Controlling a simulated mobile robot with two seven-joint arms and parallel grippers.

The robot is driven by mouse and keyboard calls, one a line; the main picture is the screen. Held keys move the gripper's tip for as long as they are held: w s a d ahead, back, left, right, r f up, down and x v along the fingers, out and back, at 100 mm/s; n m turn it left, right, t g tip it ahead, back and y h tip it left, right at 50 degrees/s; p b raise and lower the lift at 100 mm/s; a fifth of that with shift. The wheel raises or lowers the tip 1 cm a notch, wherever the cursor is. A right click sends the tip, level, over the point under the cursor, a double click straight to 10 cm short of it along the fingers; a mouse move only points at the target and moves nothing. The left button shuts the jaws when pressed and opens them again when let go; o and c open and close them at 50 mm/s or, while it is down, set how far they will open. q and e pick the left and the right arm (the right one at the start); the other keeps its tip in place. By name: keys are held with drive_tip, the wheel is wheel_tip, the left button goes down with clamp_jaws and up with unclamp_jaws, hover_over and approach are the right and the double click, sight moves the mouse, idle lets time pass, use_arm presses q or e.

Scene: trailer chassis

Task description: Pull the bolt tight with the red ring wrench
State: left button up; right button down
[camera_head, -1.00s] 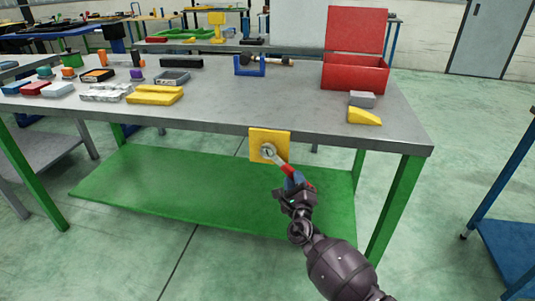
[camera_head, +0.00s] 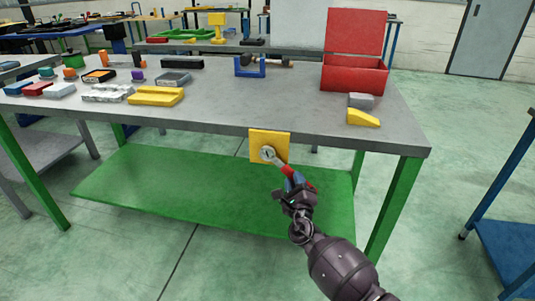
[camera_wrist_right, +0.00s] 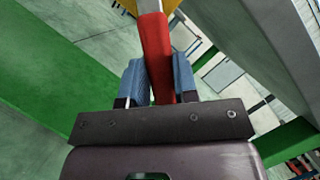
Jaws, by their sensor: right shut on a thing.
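The red ring wrench (camera_head: 287,170) has a red handle and a metal ring end. My right gripper (camera_head: 295,185) is shut on its handle, and the blue fingers (camera_wrist_right: 155,80) clasp the red handle (camera_wrist_right: 155,55) in the right wrist view. The wrench's ring end is at the bolt (camera_head: 268,153) on the yellow plate (camera_head: 257,138) at the front edge of the grey table. The ring appears to be around the bolt head, but the exact seating is too small to tell. The wrench slants down and right from the bolt. My left gripper is not in view.
The grey table (camera_head: 230,105) carries a red open box (camera_head: 355,75), a yellow wedge (camera_head: 363,118), a blue holder (camera_head: 249,68) and several coloured blocks at the left. A green shelf (camera_head: 170,195) lies below. A blue table (camera_head: 505,240) stands at the right. Floor between is clear.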

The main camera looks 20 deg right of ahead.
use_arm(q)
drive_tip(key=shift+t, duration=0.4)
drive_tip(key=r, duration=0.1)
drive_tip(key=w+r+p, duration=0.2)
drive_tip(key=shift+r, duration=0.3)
use_arm(e)
drive_tip(key=s+a, duration=0.2)
drive_tip(key=s, duration=0.1)
drive_tip(key=s+a, duration=0.1)
drive_tip(key=s, duration=0.1)
drive_tip(key=shift+a+r, duration=0.15)
drive_tip(key=shift+r, duration=0.05)
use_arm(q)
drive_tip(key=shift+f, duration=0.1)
use_arm(e)
drive_tip(key=shift+f, duration=0.15)
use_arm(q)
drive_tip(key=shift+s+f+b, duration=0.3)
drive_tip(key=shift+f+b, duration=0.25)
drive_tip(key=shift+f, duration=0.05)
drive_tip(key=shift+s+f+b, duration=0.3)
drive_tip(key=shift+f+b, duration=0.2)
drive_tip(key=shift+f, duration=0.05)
use_arm(e)
drive_tip(key=shift+s+a+r+n+y, duration=0.15)
drive_tip(key=shift+s+r+n, duration=0.2)
drive_tip(key=shift+s+n, duration=0.15)
drive_tip(key=shift+s+a+r+n+y, duration=0.15)
drive_tip(key=shift+s+r+n, duration=0.25)
drive_tip(key=shift+s, duration=0.2)
